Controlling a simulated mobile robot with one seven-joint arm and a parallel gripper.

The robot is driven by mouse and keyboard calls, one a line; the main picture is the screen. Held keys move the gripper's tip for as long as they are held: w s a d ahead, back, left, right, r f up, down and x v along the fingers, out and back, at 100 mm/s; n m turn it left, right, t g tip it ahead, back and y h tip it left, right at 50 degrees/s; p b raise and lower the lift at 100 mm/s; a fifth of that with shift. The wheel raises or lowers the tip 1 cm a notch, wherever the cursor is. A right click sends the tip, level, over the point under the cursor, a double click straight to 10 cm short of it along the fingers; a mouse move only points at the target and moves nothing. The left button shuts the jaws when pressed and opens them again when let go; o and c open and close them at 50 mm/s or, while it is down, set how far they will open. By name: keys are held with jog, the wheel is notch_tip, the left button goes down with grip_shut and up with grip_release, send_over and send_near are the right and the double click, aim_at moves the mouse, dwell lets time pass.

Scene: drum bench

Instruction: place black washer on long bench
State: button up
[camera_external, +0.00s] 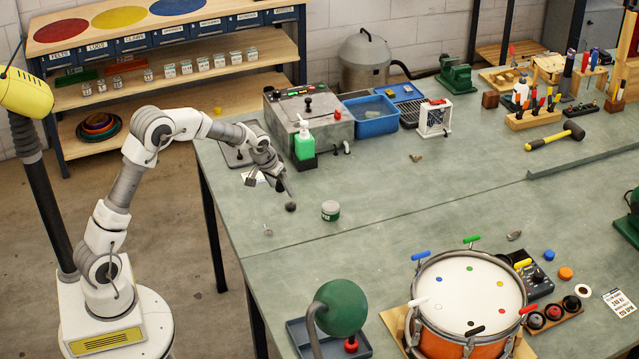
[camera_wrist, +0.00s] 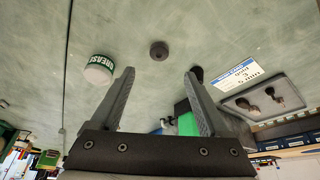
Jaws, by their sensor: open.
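A small dark round piece, which looks like the black washer (camera_external: 291,207), lies on the grey-green long bench (camera_external: 380,185) just below my gripper (camera_external: 270,186). In the wrist view the washer (camera_wrist: 159,49) shows a darker centre and lies flat on the bench (camera_wrist: 130,25), beyond the fingertips and roughly midway between them. My gripper (camera_wrist: 160,78) is open, with nothing between its fingers. A second dark shape (camera_wrist: 196,73) shows at the right fingertip, partly hidden; I cannot tell what it is.
A grease jar (camera_external: 330,211) stands right of the washer. A green bottle (camera_external: 304,142), a control box (camera_external: 310,115) and a flat tray (camera_external: 240,157) are behind. A drum (camera_external: 468,300) stands at front right.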

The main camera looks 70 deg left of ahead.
aim_at(290, 205)
jog(key=x, duration=0.3)
jog(key=shift+f, duration=0.1)
jog(key=shift+b+x, duration=0.3)
jog(key=shift+x, duration=2.4)
jog(key=shift+s+d, duration=0.2)
grip_shut()
